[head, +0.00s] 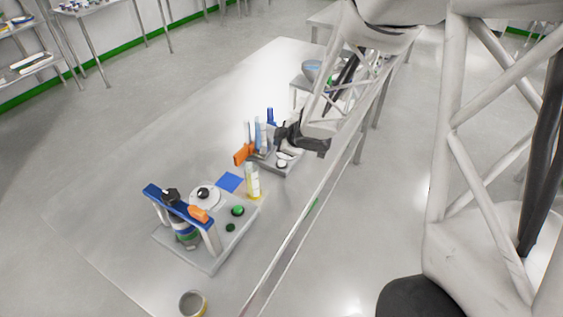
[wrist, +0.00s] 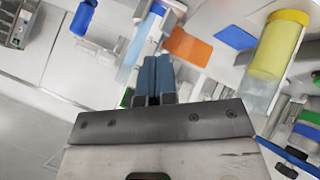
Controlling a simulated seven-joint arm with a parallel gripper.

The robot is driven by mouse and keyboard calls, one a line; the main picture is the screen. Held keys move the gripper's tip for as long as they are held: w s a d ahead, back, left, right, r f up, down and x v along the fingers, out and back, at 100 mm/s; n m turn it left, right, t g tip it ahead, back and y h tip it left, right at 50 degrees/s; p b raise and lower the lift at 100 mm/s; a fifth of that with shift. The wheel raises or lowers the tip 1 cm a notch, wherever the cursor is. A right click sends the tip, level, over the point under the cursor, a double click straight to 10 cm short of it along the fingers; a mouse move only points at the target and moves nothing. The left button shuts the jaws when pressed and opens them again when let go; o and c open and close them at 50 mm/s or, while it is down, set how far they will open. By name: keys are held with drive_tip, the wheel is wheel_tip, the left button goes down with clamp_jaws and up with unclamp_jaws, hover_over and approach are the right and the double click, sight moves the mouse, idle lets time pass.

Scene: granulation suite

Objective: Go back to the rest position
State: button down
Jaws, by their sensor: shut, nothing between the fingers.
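My gripper (head: 279,136) hangs over the far half of the steel table (head: 120,185) in the head view, at the end of my arm, which comes in from the upper right. In the wrist view its two blue-grey fingers (wrist: 154,78) lie side by side, shut with nothing between them. The fingertips are close to a stand (head: 285,163) with upright tubes; I cannot tell whether they touch anything. My arm hides part of that stand and the table's right side.
A blue-topped device (head: 168,197) on a grey base stands nearer. A yellow-filled cylinder (head: 253,183) is behind it, also large in the wrist view (wrist: 277,50). An orange piece (head: 243,154), a blue square (head: 229,182) and a cup (head: 193,304) are around. The table's left side is clear.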

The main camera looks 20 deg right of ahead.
idle(0.4)
drive_tip(key=s+d+r+m+h, duration=0.3)
drive_tip(key=s+r+m, duration=0.1)
drive_tip(key=r, duration=0.2)
drive_tip(key=s+d+r+m+h, duration=0.25)
drive_tip(key=s+r+m, duration=0.2)
drive_tip(key=r, duration=0.25)
drive_tip(key=s+a+r+m+g, duration=0.2)
drive_tip(key=s, duration=0.5)
drive_tip(key=s+a+r+m+g+y, duration=0.1)
drive_tip(key=s+r+m, duration=0.1)
drive_tip(key=s, duration=0.6)
drive_tip(key=s+a+r+m+g, duration=0.2)
drive_tip(key=s+r, duration=0.1)
drive_tip(key=s, duration=0.4)
drive_tip(key=shift+s+a+g, duration=0.3)
